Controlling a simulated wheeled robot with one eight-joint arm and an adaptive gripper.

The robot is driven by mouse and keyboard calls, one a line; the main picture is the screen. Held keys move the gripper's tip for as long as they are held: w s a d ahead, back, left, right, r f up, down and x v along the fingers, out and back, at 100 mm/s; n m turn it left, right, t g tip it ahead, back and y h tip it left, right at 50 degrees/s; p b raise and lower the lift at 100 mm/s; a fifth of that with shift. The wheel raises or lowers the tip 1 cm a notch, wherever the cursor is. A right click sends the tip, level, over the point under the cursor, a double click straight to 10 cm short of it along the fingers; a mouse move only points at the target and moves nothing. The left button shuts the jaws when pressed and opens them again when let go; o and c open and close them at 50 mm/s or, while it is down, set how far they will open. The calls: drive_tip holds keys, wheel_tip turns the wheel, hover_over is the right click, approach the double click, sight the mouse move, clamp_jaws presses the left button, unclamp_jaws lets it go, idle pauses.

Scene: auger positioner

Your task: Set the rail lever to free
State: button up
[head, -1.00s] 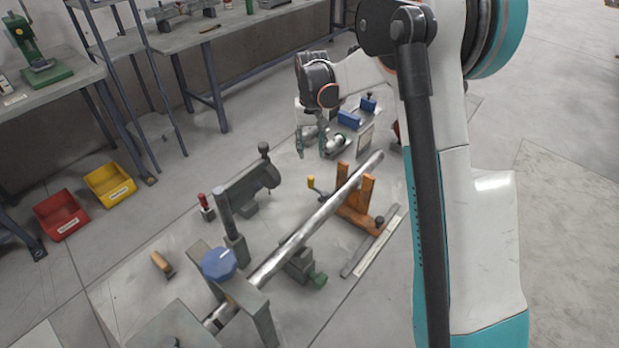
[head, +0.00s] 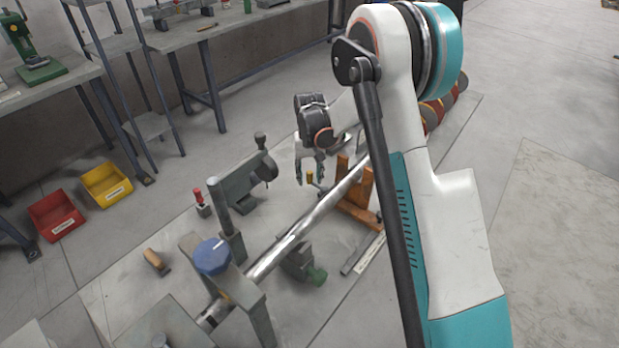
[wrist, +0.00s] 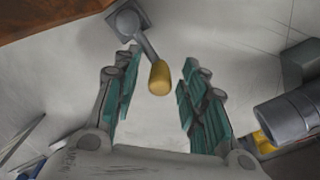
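The rail lever has a yellow knob (head: 309,176) and stands beside the orange stand. In the wrist view its yellow knob (wrist: 159,78) sits on a thin grey arm that runs from a square grey base (wrist: 128,20). My gripper (head: 310,181) is over the lever, fingers pointing down. In the wrist view my gripper (wrist: 160,68) is open, with the teal-padded fingers on either side of the knob. Gaps show on both sides of the knob, so neither finger appears to touch it. The lever's lower part is hidden in the head view.
A long steel bar (head: 300,228) runs past the orange stand (head: 358,205), close to my gripper. A grey clamp post (head: 225,215) and a blue knob (head: 212,257) stand nearer. A red-handled piece (head: 201,202) is to the left. Red (head: 57,215) and yellow (head: 106,184) bins lie on the floor.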

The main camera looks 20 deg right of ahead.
drive_tip(key=shift+f, duration=0.3)
clamp_jaws()
